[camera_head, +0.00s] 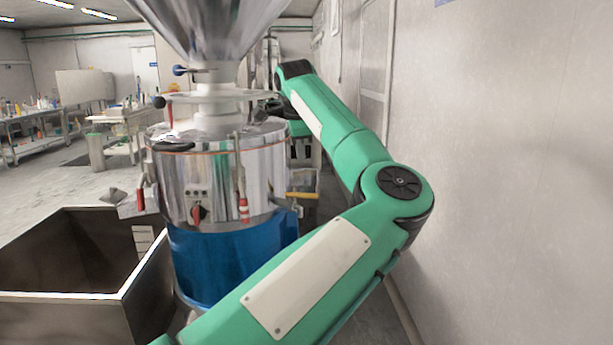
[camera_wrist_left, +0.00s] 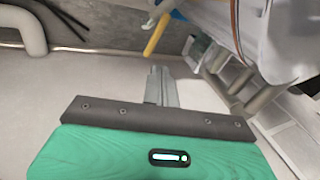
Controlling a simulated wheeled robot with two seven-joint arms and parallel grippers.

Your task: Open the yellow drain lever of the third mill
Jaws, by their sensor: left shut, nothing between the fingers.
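The mill (camera_head: 225,190) has a polished steel drum above a blue base, with a large steel hopper over it. The yellow drain lever (camera_head: 302,195) sticks out level from the drum's lower right side. In the left wrist view the yellow lever (camera_wrist_left: 156,35) appears slanted, just beyond the fingertips, with a visible gap. My left gripper (camera_wrist_left: 160,75) is shut and empty. My right gripper is in neither view.
An open steel bin (camera_head: 75,292) stands left of the mill. A bare wall (camera_head: 510,190) runs along the right, close to my arm's elbow. Work tables (camera_head: 40,140) with bottles stand far left.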

